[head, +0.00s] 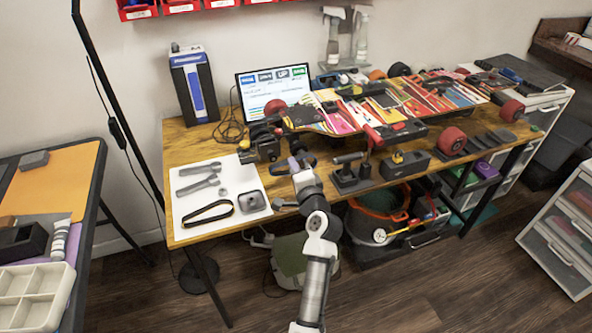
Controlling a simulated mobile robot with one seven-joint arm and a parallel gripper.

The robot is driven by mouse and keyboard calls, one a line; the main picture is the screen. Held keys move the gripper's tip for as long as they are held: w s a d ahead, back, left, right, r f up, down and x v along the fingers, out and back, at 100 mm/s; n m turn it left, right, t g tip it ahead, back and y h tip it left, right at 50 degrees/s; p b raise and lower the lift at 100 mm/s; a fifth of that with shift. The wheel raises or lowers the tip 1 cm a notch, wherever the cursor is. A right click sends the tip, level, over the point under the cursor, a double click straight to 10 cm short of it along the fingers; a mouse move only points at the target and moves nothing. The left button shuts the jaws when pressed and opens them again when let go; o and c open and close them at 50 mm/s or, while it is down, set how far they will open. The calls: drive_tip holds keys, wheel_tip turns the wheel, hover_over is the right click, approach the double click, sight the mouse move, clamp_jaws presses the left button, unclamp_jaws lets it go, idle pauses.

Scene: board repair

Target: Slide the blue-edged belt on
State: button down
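My gripper (299,166) is over the front edge of the wooden table, at its left-middle part, seen from behind and above. A dark belt loop (309,158) with a bluish edge is at its fingertips, and the fingers appear closed on it. The loop is held just right of a dark drive unit (262,150) at the left end of an upturned skateboard (350,110). The belt is apart from the drive unit as far as I can see. The pulleys are too small to make out.
A black tool stand (352,176) is right of my gripper. A monitor (275,88) stands behind. An orange-rimmed bucket (378,213) is below the table.

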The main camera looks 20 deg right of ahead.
drive_tip(key=shift+w, duration=1.2)
drive_tip(key=shift+w, duration=0.15)
idle(0.4)
drive_tip(key=shift+w+a, duration=0.1)
drive_tip(key=shift+w, duration=1.15)
drive_tip(key=shift+w, duration=0.1)
idle(0.6)
drive_tip(key=c, duration=1.6)
unclamp_jaws()
drive_tip(key=shift+c, duration=1)
